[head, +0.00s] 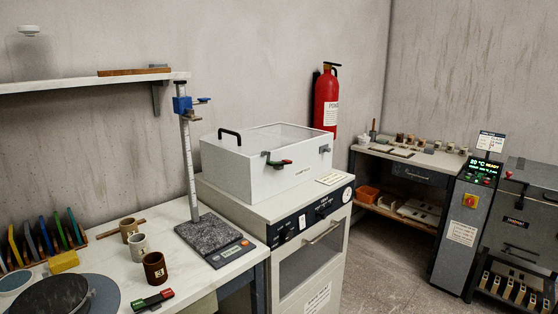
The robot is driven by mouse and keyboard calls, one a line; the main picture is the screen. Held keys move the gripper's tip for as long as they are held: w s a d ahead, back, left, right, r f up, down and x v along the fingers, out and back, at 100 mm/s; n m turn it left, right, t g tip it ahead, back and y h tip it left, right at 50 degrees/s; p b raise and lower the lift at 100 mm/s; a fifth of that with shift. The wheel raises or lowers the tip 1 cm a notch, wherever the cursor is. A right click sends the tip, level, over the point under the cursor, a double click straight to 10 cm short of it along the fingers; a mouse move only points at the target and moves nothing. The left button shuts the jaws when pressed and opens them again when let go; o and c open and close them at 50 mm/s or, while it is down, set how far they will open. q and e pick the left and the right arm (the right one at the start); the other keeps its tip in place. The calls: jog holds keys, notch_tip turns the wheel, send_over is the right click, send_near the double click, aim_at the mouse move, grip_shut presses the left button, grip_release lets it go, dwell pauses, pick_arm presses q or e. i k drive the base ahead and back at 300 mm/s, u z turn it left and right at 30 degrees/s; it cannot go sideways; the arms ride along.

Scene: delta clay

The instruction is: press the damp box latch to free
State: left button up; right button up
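The damp box (290,182) is a white box with a flat, translucent lid (275,139), standing on a white cabinet at the middle of the head view. The lid looks closed. A small grey fitting (324,149) is farther right on the same face. A black arched handle (230,135) stands at the left end of the box. I cannot tell the latch's exact position. Neither of my grippers is in view, and nothing touches the latch.
The white cabinet (262,218) has a dial and knobs on its front. Left of it, a table (205,281) holds a height stand (189,165), several cups and a red-green piece (152,300). A fire extinguisher (326,99) hangs behind. The floor (378,270) front right is clear.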

aim_at(286, 162)
jog(key=k, duration=0.7)
jog(key=z, duration=0.6)
jog(key=i, duration=1.65)
jog(key=u, duration=0.8)
jog(key=i, duration=0.65)
jog(key=u, duration=0.65)
